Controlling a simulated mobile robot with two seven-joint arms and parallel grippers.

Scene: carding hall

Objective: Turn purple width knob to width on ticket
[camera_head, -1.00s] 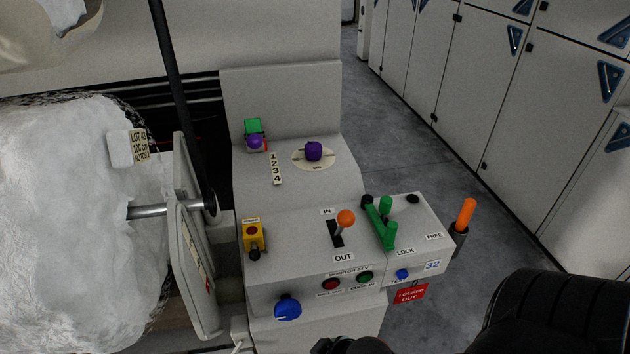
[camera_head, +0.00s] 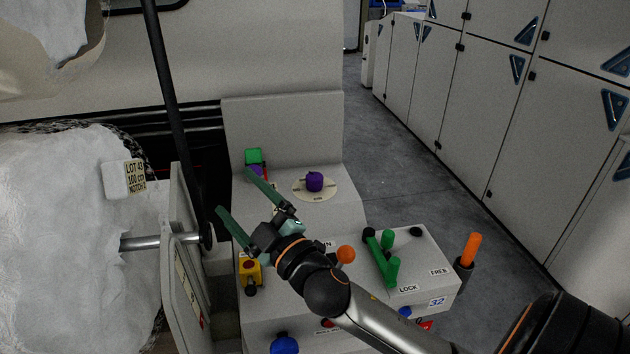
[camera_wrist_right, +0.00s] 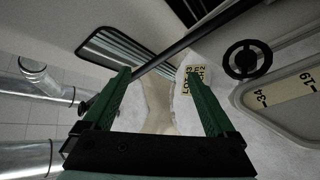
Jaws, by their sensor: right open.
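A purple knob (camera_head: 314,181) stands on a round cream dial (camera_head: 330,190) on the console's upper step; the dial's markings are too small to read. A second purple round knob (camera_head: 256,172) sits by a green block (camera_head: 254,156), partly hidden by my gripper. The ticket (camera_head: 135,177) on the white fibre roll reads LOT 43, 100 cm, NOTCH 2; it also shows in the right wrist view (camera_wrist_right: 192,84). My right gripper (camera_head: 233,190) is open and empty, left of the dial, its fingers pointing up-left. My left gripper is not in view.
The console's lower step holds an orange-topped lever (camera_head: 346,254), a green lever (camera_head: 381,258) and a yellow box (camera_head: 250,272). A dark upright bar (camera_head: 172,90) and a pale panel (camera_head: 183,270) stand left.

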